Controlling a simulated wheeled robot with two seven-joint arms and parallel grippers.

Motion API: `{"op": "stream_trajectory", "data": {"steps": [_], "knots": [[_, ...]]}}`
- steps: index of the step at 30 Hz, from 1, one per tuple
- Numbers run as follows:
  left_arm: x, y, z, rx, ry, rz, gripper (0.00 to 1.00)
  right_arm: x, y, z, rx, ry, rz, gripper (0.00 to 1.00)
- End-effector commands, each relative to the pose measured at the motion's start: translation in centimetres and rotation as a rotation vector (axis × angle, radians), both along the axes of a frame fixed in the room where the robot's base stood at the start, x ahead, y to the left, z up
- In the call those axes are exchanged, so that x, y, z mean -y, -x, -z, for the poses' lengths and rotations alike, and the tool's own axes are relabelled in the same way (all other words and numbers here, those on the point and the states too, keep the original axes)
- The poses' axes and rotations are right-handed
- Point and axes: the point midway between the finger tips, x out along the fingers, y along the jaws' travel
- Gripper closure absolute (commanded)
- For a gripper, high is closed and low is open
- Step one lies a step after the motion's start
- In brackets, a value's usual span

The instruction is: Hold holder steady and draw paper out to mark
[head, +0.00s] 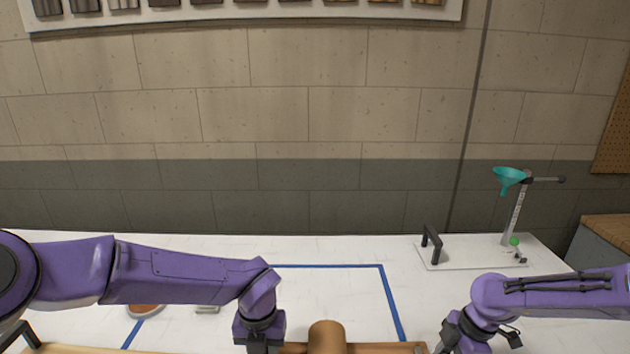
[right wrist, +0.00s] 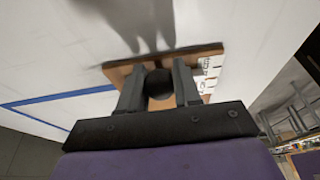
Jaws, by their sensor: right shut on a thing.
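A brown paper roll (head: 327,338) stands out at the bottom edge of the head view, with a wooden holder (head: 408,348) showing partly beside it. My left gripper (head: 262,347) points down just left of the roll; its fingertips are cut off by the frame edge. My right gripper (head: 448,346) is at the holder's right end. In the right wrist view its fingers (right wrist: 159,88) are shut on a dark round knob (right wrist: 158,82) over a wooden board (right wrist: 118,74). A white strip with dark marks (right wrist: 206,80) lies along that board. I cannot see any drawn-out paper.
Blue tape (head: 383,290) outlines an area on the white table (head: 440,290). At the back right, a teal funnel (head: 509,176) sits on a stand above a board with a black handle (head: 432,240). An orange-filled dish (head: 145,310) lies at left, behind my left arm.

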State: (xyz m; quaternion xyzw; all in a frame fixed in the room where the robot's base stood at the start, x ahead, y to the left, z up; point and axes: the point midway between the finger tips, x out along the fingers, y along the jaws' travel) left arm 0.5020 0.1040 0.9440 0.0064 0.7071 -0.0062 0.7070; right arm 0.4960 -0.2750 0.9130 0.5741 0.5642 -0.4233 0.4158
Motion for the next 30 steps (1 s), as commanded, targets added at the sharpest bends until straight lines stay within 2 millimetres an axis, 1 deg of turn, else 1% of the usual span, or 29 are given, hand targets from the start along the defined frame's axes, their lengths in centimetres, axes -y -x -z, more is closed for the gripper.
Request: {"op": "stream_trajectory", "data": {"steps": [2, 3, 4, 5, 13, 16, 17, 20, 24, 27, 30], "knots": [[-0.1, 0.0, 0.0, 0.000, -0.002, -0.002, 1.00, 0.1, 0.0, 0.0, 0.000, 0.002, 0.000, 1.00], [-0.1, 0.0, 0.0, 0.000, -0.002, -0.002, 1.00, 0.1, 0.0, 0.0, 0.000, 0.002, 0.000, 0.54], [-0.1, 0.0, 0.0, 0.000, -0.002, -0.002, 1.00, 0.1, 0.0, 0.0, 0.000, 0.002, 0.000, 0.44], [-0.1, 0.0, 0.0, 0.000, -0.002, -0.002, 1.00, 0.1, 0.0, 0.0, 0.000, 0.002, 0.000, 0.37], [-0.1, 0.0, 0.0, 0.000, -0.001, -0.001, 1.00, 0.0, 0.0, 0.0, 0.000, 0.001, 0.000, 0.37], [0.0, 0.0, 0.0, 0.000, -0.001, -0.001, 1.00, 0.2, -0.1, -0.9, 0.004, 0.000, 0.000, 0.37], [0.0, 0.0, 0.0, 0.000, -0.001, -0.001, 1.00, 0.4, -0.1, -1.4, 0.005, 0.000, 0.001, 0.37], [0.0, 0.0, 0.0, 0.000, -0.001, 0.000, 1.00, 1.1, -0.1, -3.6, 0.007, -0.001, 0.002, 0.37], [0.0, 0.0, 0.0, 0.000, 0.000, 0.000, 1.00, 2.2, -0.1, -7.2, 0.006, 0.000, 0.001, 0.37], [0.0, 0.0, 0.0, 0.000, 0.000, 0.000, 1.00, 2.8, 0.0, -9.2, 0.004, 0.000, 0.000, 0.37], [0.0, 0.0, 0.0, 0.000, 0.000, 0.000, 1.00, 3.3, 0.0, -10.6, 0.003, 0.000, 0.002, 0.37]]}}
